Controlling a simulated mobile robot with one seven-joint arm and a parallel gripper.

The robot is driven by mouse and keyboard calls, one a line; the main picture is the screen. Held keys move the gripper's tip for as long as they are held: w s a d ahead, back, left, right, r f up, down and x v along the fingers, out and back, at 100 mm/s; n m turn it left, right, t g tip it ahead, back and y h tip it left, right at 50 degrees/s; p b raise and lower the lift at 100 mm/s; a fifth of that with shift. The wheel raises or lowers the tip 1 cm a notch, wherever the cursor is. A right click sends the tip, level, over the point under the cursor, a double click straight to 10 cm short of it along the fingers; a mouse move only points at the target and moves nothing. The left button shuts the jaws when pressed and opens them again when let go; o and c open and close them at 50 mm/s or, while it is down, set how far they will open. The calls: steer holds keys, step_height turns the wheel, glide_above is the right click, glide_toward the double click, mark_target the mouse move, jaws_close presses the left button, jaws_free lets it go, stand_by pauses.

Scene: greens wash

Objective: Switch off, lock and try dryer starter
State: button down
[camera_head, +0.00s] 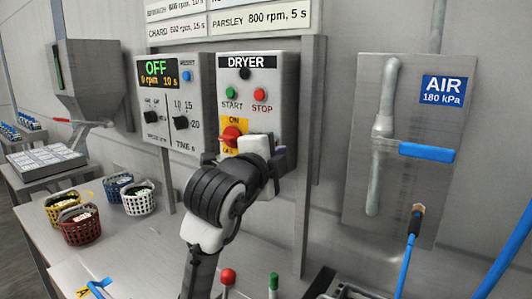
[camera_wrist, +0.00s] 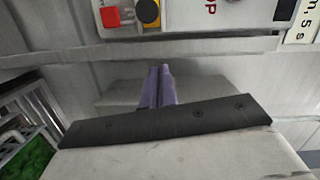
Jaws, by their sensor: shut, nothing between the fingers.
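The dryer starter (camera_head: 284,110) is a grey box marked DRYER, with a green START button (camera_head: 231,93) and a red STOP button (camera_head: 260,94). Below them is a red rotary switch handle (camera_head: 231,134) on a yellow plate marked ON above. The lower marking is mostly hidden by my gripper (camera_head: 258,146). My gripper is in front of the box's lower part, just right of the handle; contact cannot be told. In the wrist view my gripper (camera_wrist: 157,85) has its purple fingers together and empty. A red part and a yellow plate (camera_wrist: 178,14) show beyond. No lock is clearly visible.
A speed and time panel (camera_head: 157,108) reading OFF stands left of the starter. An air panel (camera_head: 355,205) with a blue-handled valve (camera_head: 427,151) is at right. Baskets (camera_head: 80,224) stand on the left bench. A red knob (camera_head: 227,277) and green-topped item (camera_head: 273,281) are below.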

steer(key=w+a, duration=0.1)
steer(key=w+a+p, duration=0.1)
steer(key=w, duration=0.1)
steer(key=shift+w+a+f, duration=0.25)
steer(key=shift+a+f, duration=0.1)
steer(key=shift+w+a+r, duration=0.1)
steer(key=shift+w+a, duration=0.5)
steer(key=shift+a, duration=0.3)
steer(key=shift+w+a, duration=0.55)
steer(key=shift+a, duration=0.35)
